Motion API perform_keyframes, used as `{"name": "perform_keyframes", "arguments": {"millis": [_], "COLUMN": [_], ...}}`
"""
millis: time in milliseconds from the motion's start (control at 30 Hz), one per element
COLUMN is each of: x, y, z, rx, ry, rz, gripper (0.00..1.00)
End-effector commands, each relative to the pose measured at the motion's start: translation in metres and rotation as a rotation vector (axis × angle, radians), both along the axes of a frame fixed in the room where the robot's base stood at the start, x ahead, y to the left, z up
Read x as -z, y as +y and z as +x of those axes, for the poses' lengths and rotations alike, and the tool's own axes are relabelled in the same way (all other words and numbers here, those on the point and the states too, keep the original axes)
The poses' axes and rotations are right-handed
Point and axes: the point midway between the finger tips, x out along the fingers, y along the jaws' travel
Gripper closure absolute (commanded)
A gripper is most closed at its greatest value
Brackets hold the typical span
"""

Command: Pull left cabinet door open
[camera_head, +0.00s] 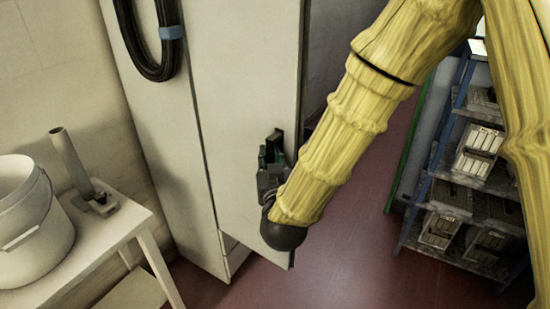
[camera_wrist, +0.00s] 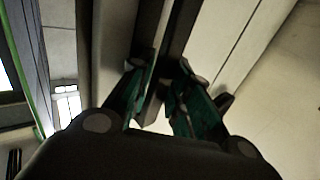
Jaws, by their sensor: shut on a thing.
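The off-white cabinet door (camera_head: 238,110) stands in the middle of the head view. Its lower edge slants out over the red floor, so it looks at least partly swung out from the cabinet (camera_head: 160,130). My gripper (camera_head: 272,160) is at the door's free right edge, low down, shut on the dark upright handle (camera_head: 279,137). In the wrist view, my fingers (camera_wrist: 168,88) with green pads are on either side of the dark handle bar (camera_wrist: 178,28), beside the pale door panel (camera_wrist: 225,35). My fingers hide part of the handle, and the cabinet's inside is not visible.
A black cable loop (camera_head: 150,50) hangs on the cabinet's left side. A white table (camera_head: 105,228) with a white bucket (camera_head: 25,220) stands at left. A shelf rack (camera_head: 462,190) with boxes is at right. Red floor (camera_head: 345,235) is clear between.

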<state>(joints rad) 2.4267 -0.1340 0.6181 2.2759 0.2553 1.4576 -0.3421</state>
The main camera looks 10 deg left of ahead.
Motion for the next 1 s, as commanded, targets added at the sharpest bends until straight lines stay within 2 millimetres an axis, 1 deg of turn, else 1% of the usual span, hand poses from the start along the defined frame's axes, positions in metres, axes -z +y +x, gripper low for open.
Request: {"name": "perform_keyframes", "arguments": {"millis": [33, 133, 700, 733, 833, 1000], "x": [-0.0032, -0.0032, -0.0026, -0.0025, -0.0021, -0.0015], "y": [0.0028, 0.0028, -0.0033, -0.0033, -0.0028, -0.0014], "z": [-0.0008, -0.0028, -0.0038, -0.0039, -0.0042, -0.0046], "rx": [0.001, 0.009, 0.027, 0.027, 0.026, 0.024], "ry": [-0.007, -0.006, -0.004, -0.004, -0.003, -0.003], "rz": [0.005, 0.005, 0.003, 0.003, 0.003, 0.002], "gripper": [1.00, 1.00, 1.00, 0.78, 0.60, 0.59]}}
